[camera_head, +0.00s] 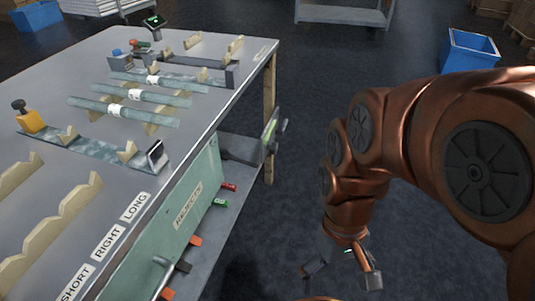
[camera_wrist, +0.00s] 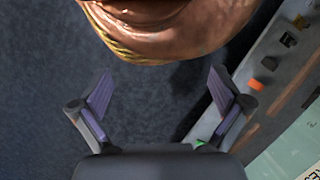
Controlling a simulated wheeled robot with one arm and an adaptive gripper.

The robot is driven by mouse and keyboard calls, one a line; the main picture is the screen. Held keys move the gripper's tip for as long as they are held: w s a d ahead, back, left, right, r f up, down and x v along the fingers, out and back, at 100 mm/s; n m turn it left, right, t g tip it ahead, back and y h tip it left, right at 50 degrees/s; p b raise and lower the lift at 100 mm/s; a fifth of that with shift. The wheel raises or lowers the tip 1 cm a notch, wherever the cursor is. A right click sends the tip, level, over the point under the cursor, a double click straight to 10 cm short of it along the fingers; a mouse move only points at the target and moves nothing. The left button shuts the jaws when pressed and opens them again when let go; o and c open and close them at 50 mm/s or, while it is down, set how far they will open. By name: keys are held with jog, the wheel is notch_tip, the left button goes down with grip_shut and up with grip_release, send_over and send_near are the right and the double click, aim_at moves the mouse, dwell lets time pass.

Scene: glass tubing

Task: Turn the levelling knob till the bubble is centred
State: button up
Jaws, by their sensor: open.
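My gripper (camera_head: 342,272) hangs open and empty over the dark floor, to the right of the bench. Its two spread fingers also show in the wrist view (camera_wrist: 161,92), with nothing between them. I cannot tell for sure which part is the levelling knob. A dark knob (camera_head: 18,105) tops a yellow block at the bench's left, and a dark fitting with a green part (camera_head: 276,132) stands at the bench's right side. Both are well apart from my gripper. I cannot make out a bubble.
The grey bench (camera_head: 215,112) bears several glass tubes (camera_head: 125,108) on wooden V-supports. Below its front edge are a green REJECTS bin (camera_head: 188,215) and a shelf with orange, red and green items (camera_head: 196,240). A blue crate (camera_head: 470,50) stands behind. The floor around my gripper is clear.

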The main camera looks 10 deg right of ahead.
notch_tip(320, 180, down, 9)
jog(key=d+b, duration=0.1)
jog(key=b, duration=0.6)
jog(key=shift+w+f+h, duration=0.2)
jog(key=shift+w+h, duration=0.1)
dwell(1.2)
